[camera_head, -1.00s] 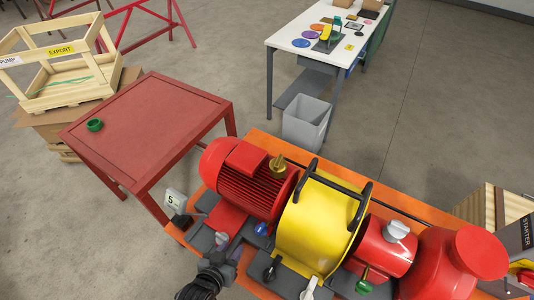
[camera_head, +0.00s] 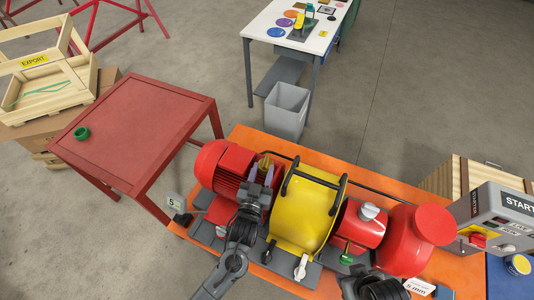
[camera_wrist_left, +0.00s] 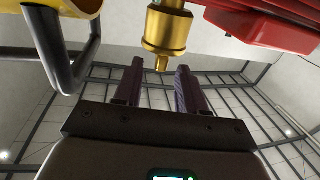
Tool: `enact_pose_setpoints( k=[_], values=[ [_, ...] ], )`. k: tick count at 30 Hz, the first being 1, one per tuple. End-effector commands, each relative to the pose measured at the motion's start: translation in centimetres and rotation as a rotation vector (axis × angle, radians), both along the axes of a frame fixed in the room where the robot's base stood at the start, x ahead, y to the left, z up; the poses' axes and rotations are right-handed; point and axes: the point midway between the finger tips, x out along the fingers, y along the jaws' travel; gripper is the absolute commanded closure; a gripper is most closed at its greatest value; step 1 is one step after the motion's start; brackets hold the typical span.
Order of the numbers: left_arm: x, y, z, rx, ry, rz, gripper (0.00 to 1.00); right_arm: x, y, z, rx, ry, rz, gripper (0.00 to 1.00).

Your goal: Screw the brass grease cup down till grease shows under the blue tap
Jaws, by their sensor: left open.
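The brass grease cup (camera_head: 264,164) stands on the red motor (camera_head: 222,172), left of the yellow guard (camera_head: 305,215). In the left wrist view the cup (camera_wrist_left: 167,32) is brass with a narrow stem end, close beyond the fingertips. My left gripper (camera_head: 262,178) is at the cup in the head view. The blue tap does not show; my left arm covers that part of the skid. My right gripper is not in view.
Black handle bars (camera_head: 290,175) rise from the yellow guard beside the gripper. White (camera_head: 301,267) and green (camera_head: 346,258) taps are along the skid's front. A red table (camera_head: 140,130) with a green ring (camera_head: 82,133) stands left. A starter box (camera_head: 500,215) stands right.

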Motion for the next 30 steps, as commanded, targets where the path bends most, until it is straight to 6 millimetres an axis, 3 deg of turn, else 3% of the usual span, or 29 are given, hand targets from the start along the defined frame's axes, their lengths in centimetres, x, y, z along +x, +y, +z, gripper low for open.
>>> enact_pose_setpoints(
  k=[6, 12, 26, 30],
  values=[
    [3.4, -1.0, 0.3, 0.000, -0.001, 0.001, 0.60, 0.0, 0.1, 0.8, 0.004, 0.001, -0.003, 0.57],
    [5.3, -1.5, 0.1, -0.001, 0.000, 0.001, 0.60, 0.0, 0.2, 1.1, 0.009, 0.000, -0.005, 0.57],
    [6.1, -1.7, 0.0, -0.002, 0.001, 0.000, 0.60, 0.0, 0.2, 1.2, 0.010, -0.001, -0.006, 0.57],
    [6.0, -1.7, 0.0, -0.002, 0.001, 0.000, 0.76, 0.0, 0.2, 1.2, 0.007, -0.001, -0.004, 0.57]
  ],
)
